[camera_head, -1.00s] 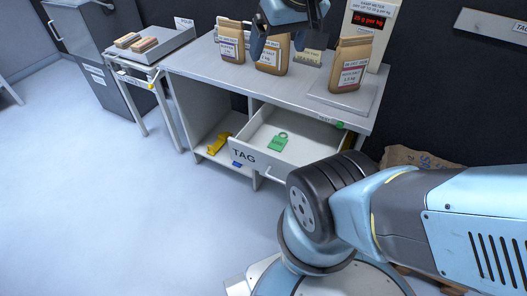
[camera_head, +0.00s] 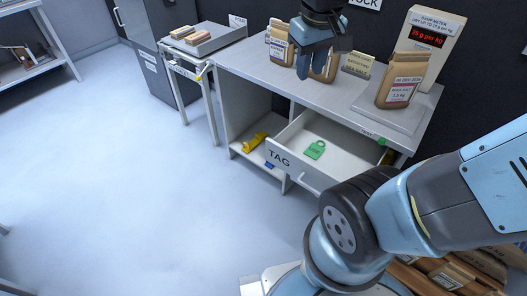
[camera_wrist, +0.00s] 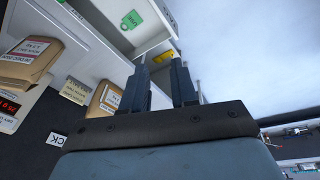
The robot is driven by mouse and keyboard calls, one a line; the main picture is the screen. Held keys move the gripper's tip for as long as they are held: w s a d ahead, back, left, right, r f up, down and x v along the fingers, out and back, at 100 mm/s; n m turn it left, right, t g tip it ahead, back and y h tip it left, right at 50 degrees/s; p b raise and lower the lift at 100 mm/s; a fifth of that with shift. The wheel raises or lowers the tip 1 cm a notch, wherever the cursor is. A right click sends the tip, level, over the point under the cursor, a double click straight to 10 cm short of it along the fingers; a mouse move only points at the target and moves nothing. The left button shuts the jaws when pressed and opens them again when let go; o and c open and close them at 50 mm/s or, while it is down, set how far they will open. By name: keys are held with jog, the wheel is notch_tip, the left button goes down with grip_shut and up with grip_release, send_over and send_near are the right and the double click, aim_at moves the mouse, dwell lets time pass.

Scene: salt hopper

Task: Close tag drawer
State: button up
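The tag drawer (camera_head: 280,158), a white drawer marked TAG, stands pulled out from the bench. A green tag (camera_head: 315,149) lies inside it; the tag also shows in the wrist view (camera_wrist: 130,20). The drawer's right front part is hidden behind my arm. My gripper (camera_head: 308,72) hangs over the bench top in front of the paper bags, above and behind the drawer, apart from it. In the wrist view my gripper (camera_wrist: 160,72) has its two fingers apart with nothing held between them.
Paper salt bags (camera_head: 279,42) stand on the bench top (camera_head: 350,95), close to my gripper. Another bag (camera_head: 400,80) stands on a scale before the damp meter (camera_head: 430,40). A yellow object (camera_head: 255,142) lies on the open shelf left of the drawer. The floor in front is clear.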

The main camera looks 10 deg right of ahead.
jog(key=w+a+f+n+g+h, duration=0.1)
jog(key=f, duration=0.2)
jog(key=w+a+f+n+g, duration=0.1)
jog(key=w+a+f, duration=0.1)
jog(key=w+a+f+n+h, duration=0.1)
jog(key=f, duration=0.2)
jog(key=shift+w+a+f+n+g+h, duration=0.25)
jog(key=shift+w+f+n+g+h, duration=0.05)
jog(key=shift+w+g, duration=0.1)
grip_shut()
jog(key=w+a+f+n+t+h, duration=0.1)
jog(key=a+f+n+h, duration=0.35)
jog(key=f, duration=0.65)
jog(key=w+a+f+n+t+h, duration=0.1)
jog(key=a+f+n+h, duration=0.4)
jog(key=f, duration=0.5)
jog(key=n+t+h, duration=0.2)
jog(key=n+t, duration=0.7)
jog(key=n, duration=0.1)
send_near(268, 148)
jog(key=shift+y, duration=0.25)
jog(key=x, duration=0.7)
jog(key=shift+s+r, duration=0.1)
jog(key=shift+r, duration=0.15)
